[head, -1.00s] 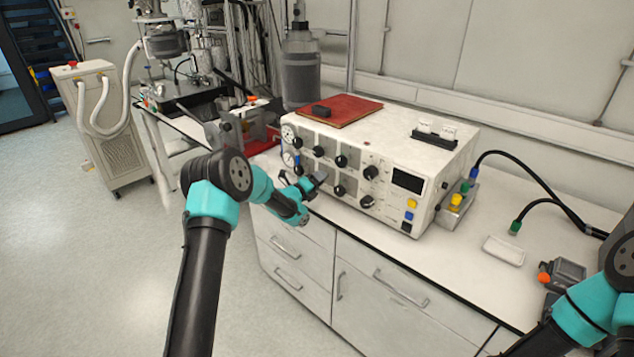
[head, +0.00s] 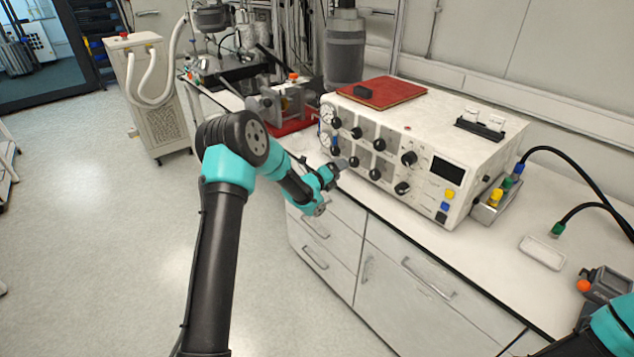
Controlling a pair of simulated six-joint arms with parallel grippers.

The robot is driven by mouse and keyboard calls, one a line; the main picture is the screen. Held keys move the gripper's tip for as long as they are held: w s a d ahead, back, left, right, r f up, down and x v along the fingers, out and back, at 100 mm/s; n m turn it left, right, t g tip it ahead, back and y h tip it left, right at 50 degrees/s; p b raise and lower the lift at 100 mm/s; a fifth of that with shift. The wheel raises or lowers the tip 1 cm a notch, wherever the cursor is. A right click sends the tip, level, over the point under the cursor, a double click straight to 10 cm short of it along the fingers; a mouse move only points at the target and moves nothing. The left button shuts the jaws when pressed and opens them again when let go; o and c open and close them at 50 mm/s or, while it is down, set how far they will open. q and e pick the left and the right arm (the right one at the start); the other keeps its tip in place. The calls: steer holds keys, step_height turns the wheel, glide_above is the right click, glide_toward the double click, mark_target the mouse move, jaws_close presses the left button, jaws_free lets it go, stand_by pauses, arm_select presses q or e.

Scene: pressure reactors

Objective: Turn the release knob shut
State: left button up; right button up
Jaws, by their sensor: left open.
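The white control box (head: 440,135) stands on the bench, its front panel carrying several black knobs in two rows. Which one is the release knob I cannot tell from any label. A lower-row knob (head: 354,162) is closest to my left gripper (head: 341,166). The left gripper is open, with its fingers pointing at the lower left of the panel. It appears empty and just short of that knob; a small gap or light contact is hard to tell.
A red book (head: 390,92) with a small black object lies on the box. Gauges (head: 327,113) sit at the panel's left edge. A grey vise-like fixture (head: 275,103) stands on a red base to the left.

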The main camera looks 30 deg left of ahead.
arm_select(q)
steer(key=v, duration=1)
steer(key=shift+s, duration=0.1)
steer(key=s+d+f+n+g+y, duration=0.1)
steer(key=s+d+f+n+g, duration=0.35)
steer(key=f+n, duration=0.4)
steer(key=s+d+f+n+g+y, duration=0.1)
steer(key=s+d+f+n+g, duration=0.2)
steer(key=s+d+f+n, duration=0.45)
steer(key=s+d+f+n+g, duration=0.2)
steer(key=s+f+n+g, duration=0.2)
steer(key=s, duration=0.6)
steer(key=s+d+f+n+g, duration=0.3)
steer(key=s+f+n+g, duration=0.1)
steer(key=s+n, duration=0.5)
steer(key=shift+s+f+n, duration=0.3)
steer(key=shift+s+f, duration=0.2)
steer(key=shift+s, duration=0.45)
steer(key=shift+w+g+y, duration=0.1)
steer(key=shift+g+y, duration=0.15)
steer(key=shift+y, duration=0.05)
